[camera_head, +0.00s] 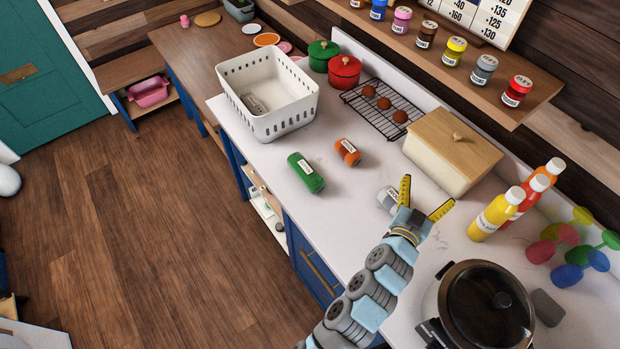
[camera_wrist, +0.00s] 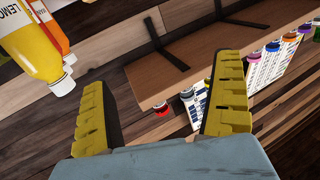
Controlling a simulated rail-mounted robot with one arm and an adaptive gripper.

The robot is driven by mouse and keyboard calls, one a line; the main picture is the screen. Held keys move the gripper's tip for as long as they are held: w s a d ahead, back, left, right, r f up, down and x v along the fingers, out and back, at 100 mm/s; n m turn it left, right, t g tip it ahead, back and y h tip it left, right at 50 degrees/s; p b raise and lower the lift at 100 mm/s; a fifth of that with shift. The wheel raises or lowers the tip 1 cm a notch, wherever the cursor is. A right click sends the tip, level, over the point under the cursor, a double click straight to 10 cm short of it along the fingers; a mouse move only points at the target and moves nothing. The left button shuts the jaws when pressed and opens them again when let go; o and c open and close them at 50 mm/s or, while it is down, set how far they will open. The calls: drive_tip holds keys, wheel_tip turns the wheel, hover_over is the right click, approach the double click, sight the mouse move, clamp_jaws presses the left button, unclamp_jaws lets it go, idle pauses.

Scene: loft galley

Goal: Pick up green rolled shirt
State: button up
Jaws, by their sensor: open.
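The green rolled shirt (camera_head: 306,172) lies on the white counter in the head view, with a pale label on its side. It is left of my gripper (camera_head: 424,198) and apart from it. My gripper has yellow fingers spread open with nothing between them. In the wrist view my gripper (camera_wrist: 165,110) is also open and empty, facing the wall shelf. The green shirt does not show in the wrist view.
An orange roll (camera_head: 347,152) lies beside the green one. A grey roll (camera_head: 388,198) sits just behind my gripper. A white basket (camera_head: 292,122) holding a grey roll, a bread box (camera_head: 450,160), bottles (camera_head: 492,217) and a lidded pot (camera_head: 486,308) stand around.

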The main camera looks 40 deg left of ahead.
drive_tip(key=a+f+n+g+y+b, duration=0.3)
drive_tip(key=a+f+y, duration=0.1)
drive_tip(key=a, duration=0.4)
drive_tip(key=n+g+y+b, duration=0.5)
drive_tip(key=n+g+b, duration=0.2)
drive_tip(key=n+g, duration=0.25)
approach(309, 173)
drive_tip(key=shift+g, duration=0.35)
drive_tip(key=x, duration=0.6)
drive_tip(key=shift+a+r+p, duration=0.2)
drive_tip(key=shift+p, duration=0.15)
drive_tip(key=shift+x, duration=0.75)
drive_tip(key=shift+a+f, duration=0.1)
drive_tip(key=shift+f, duration=0.05)
drive_tip(key=shift+w+x, duration=0.25)
drive_tip(key=shift+x, duration=2.15)
drive_tip(key=shift+f, duration=0.1)
